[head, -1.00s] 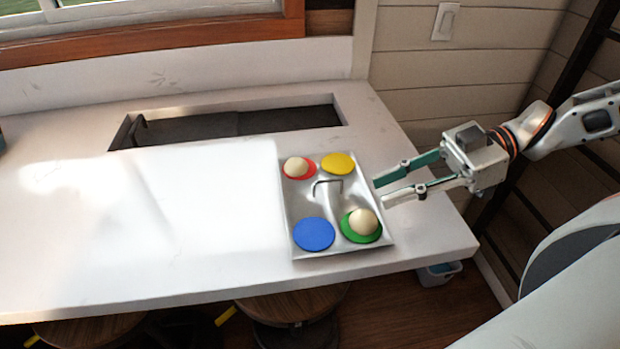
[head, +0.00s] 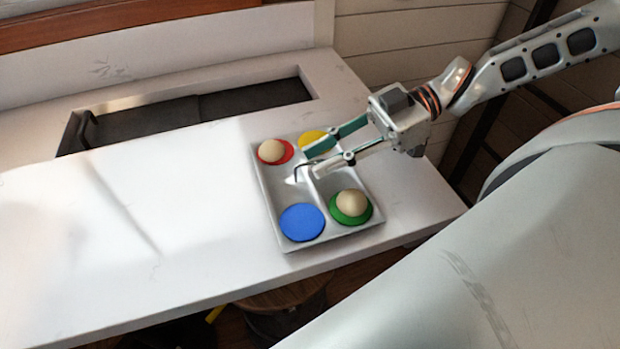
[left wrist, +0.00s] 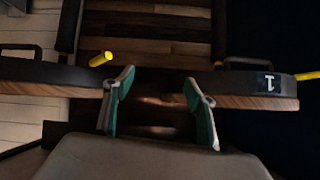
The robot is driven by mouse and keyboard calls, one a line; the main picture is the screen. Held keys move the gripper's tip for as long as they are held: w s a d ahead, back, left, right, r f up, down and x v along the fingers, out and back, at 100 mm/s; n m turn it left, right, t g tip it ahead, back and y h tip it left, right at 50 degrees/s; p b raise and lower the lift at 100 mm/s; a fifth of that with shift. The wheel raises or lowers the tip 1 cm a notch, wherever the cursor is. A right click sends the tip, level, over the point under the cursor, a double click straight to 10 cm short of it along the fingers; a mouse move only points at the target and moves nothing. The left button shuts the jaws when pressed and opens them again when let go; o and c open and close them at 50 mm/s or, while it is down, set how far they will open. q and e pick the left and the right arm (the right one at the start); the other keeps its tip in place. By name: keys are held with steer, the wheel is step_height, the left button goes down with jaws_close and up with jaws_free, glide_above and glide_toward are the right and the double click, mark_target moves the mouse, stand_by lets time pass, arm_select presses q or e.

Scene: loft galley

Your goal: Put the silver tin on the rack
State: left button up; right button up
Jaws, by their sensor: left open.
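The silver tin (head: 283,190) sits on the white counter in the head view. It has a thin upright handle at its middle and coloured discs in its compartments: red (head: 286,157), yellow (head: 312,137), blue (head: 302,223) and green (head: 362,212). Pale balls rest on the red and green discs. My right gripper (head: 313,163) is over the tin with its fingers apart at the handle; they partly hide it and the yellow disc. I cannot tell whether they touch the handle. My left gripper (left wrist: 160,80) is open and empty in the left wrist view. I cannot make out a rack.
The counter (head: 150,220) is clear left of the tin. A dark recessed basin (head: 200,108) lies behind it, near the wall. A round stool (head: 285,300) stands below the front edge. The left wrist view shows dark, wood-edged pieces (left wrist: 250,85) and yellow bars (left wrist: 100,59).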

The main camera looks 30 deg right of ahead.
steer(key=shift+b+x, duration=0.3)
steer(key=shift+x, duration=1.1)
steer(key=shift+w, duration=0.1)
jaws_close()
steer(key=shift+r, duration=0.1)
step_height(320, 180, up, 20)
steer(key=p, duration=0.1)
